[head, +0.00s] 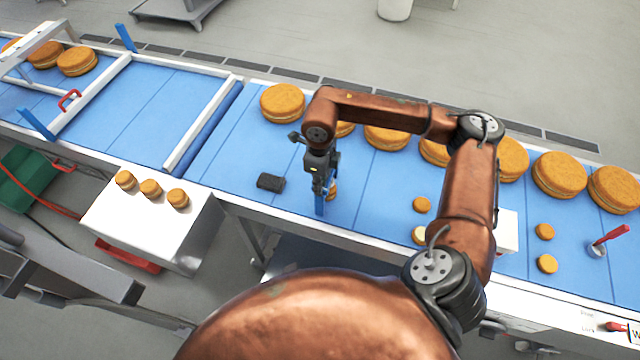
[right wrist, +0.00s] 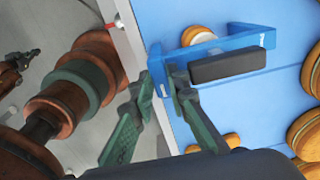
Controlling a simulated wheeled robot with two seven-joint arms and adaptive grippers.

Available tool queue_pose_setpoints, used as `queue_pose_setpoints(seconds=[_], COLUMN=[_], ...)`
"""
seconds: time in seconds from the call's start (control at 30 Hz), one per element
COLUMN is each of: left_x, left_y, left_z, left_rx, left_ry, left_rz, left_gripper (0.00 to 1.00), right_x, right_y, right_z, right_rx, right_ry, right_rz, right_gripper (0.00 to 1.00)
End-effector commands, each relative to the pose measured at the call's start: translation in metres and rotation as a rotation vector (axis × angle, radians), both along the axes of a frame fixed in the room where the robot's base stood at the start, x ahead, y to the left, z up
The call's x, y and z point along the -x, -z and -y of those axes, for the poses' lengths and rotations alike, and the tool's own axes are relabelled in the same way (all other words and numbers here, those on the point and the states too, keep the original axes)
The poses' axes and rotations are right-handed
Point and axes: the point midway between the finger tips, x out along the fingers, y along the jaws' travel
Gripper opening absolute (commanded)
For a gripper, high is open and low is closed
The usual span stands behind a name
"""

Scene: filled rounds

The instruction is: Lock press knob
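A red knob (head: 614,326) sits on the conveyor's front side at the lower right of the head view, beside small printed labels partly cut off by the frame edge. A second red-handled fitting (head: 611,234) stands at the belt's right. My right gripper (head: 320,186) is over the belt's near half, left of centre and far from both. Its fingertips (right wrist: 162,82) show a small gap in the right wrist view, with a blue bracket (right wrist: 235,45) at or behind them; I cannot tell whether they grip it.
Large filled rounds (head: 559,175) line the belt's far side. Small rounds (head: 545,231) lie nearer. A black block (head: 270,183) lies left of my right gripper. A white box (head: 150,222) with three small rounds and a white frame (head: 203,122) stand left.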

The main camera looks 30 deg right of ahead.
Motion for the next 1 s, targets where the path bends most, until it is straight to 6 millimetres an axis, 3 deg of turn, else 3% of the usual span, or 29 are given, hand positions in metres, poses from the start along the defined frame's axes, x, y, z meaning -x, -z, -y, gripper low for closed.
queue_pose_setpoints(seconds=[0.23, 0.63, 1.0], left_x=[0.000, 0.001, 0.000], left_y=[0.000, 0.000, 0.000], left_z=[0.000, -0.002, 0.000], left_rx=[0.000, -0.002, 0.000], left_ry=[0.000, 0.000, 0.000], left_rz=[0.000, -0.001, 0.000], left_gripper=[0.00, 0.00, 0.00], right_x=[-0.001, -0.001, -0.001], right_y=[0.000, -0.004, -0.054], right_z=[0.000, 0.000, 0.000], right_rx=[0.000, 0.001, -0.001], right_ry=[0.001, 0.000, 0.000], right_rz=[0.001, 0.002, 0.004], right_gripper=[0.32, 0.32, 0.32])
